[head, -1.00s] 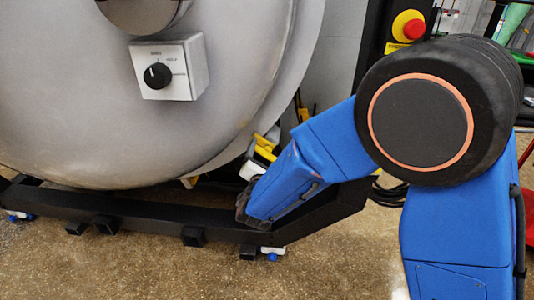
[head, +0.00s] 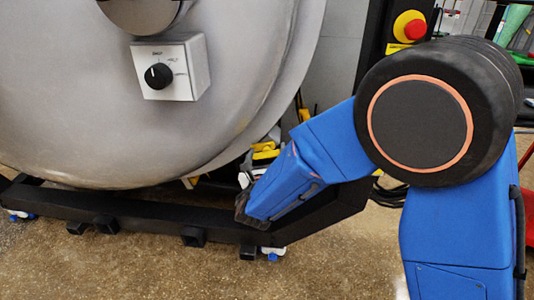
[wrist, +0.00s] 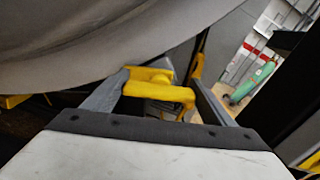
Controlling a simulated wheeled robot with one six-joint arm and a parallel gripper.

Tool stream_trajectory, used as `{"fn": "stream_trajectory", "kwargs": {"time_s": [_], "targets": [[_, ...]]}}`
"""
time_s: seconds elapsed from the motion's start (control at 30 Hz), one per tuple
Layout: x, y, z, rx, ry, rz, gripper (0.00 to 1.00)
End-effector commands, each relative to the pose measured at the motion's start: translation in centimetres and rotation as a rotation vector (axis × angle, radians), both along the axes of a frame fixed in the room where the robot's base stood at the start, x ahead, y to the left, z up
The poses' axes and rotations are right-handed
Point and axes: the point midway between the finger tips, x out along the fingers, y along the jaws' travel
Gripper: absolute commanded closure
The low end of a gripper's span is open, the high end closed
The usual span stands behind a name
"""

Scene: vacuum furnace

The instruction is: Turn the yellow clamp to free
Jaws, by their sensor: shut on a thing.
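The yellow clamp (wrist: 158,92) shows in the wrist view, under the curved grey furnace door. My gripper (wrist: 160,86) has one finger on each side of it and is shut on its yellow handle. In the head view, yellow parts of the clamp (head: 265,153) show just past my blue arm, low beside the door's edge. My arm hides most of the gripper and of the clamp there.
The grey furnace door (head: 90,120) carries a white box with a black knob (head: 158,76). A black base frame (head: 150,222) runs below. A red emergency button (head: 415,29) is at upper right. The speckled floor in front is clear.

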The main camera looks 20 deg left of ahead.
Motion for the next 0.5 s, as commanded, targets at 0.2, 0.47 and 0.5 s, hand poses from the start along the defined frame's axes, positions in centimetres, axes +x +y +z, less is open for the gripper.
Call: {"fn": "stream_trajectory", "kwargs": {"time_s": [0.2,0.47,0.5], "targets": [[-0.08,0.07,-0.15,-0.196,-0.045,0.000,0.44],[-0.11,0.15,-0.21,-0.398,-0.093,0.000,0.44],[-0.11,0.16,-0.22,-0.423,-0.100,0.000,0.44]]}}
